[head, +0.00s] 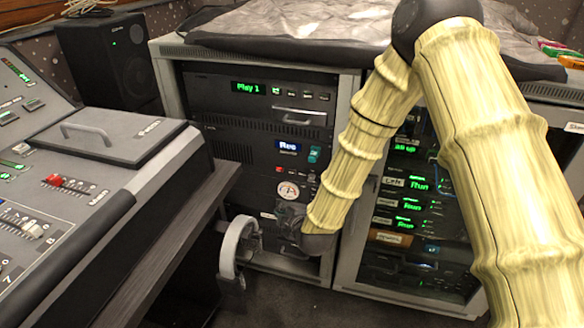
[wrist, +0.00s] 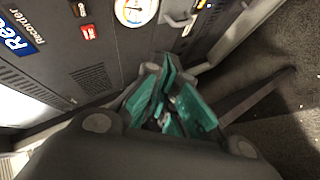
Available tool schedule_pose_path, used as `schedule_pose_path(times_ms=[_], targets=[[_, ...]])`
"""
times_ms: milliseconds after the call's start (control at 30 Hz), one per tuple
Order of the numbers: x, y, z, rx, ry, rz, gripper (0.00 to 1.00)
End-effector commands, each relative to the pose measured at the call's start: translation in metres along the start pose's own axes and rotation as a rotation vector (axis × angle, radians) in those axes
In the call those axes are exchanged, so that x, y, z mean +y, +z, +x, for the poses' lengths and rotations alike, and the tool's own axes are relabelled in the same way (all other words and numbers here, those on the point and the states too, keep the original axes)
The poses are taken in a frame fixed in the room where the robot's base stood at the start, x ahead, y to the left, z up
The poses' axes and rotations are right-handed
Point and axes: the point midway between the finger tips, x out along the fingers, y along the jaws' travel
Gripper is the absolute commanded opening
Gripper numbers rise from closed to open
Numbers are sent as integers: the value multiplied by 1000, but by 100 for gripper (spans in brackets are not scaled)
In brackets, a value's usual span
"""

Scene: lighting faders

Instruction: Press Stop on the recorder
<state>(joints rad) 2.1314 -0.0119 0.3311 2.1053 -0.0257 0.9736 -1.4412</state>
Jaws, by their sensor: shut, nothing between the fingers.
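The recorder (head: 232,147) is a dark panel in the left rack with a lit blue display (head: 288,146). The same display shows in part at the left edge of the wrist view (wrist: 17,38), beside the printed word "Recorder". I cannot read which one is Stop. My gripper (wrist: 178,95) has teal finger pads and is shut and empty. It is below and apart from these buttons, near the lower rack front. In the head view my arm partly hides it.
A round gauge (head: 289,190) sits below the recorder. A player with a green display (head: 248,88) is above it. The mixing desk (head: 110,205) fills the left, with a white curved object (head: 229,252) by its side. Another rack (head: 352,270) stands right.

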Motion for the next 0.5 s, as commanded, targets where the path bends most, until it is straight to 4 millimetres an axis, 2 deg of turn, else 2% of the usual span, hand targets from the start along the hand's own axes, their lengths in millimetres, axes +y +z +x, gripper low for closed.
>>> schedule_pose_path(times_ms=[33, 200, 500], targets=[[17, -12, -1, 13, 24, -33, 0], [43, -30, 2, 34, 69, -109, 0], [48, -34, 2, 38, 79, -126, 0]])
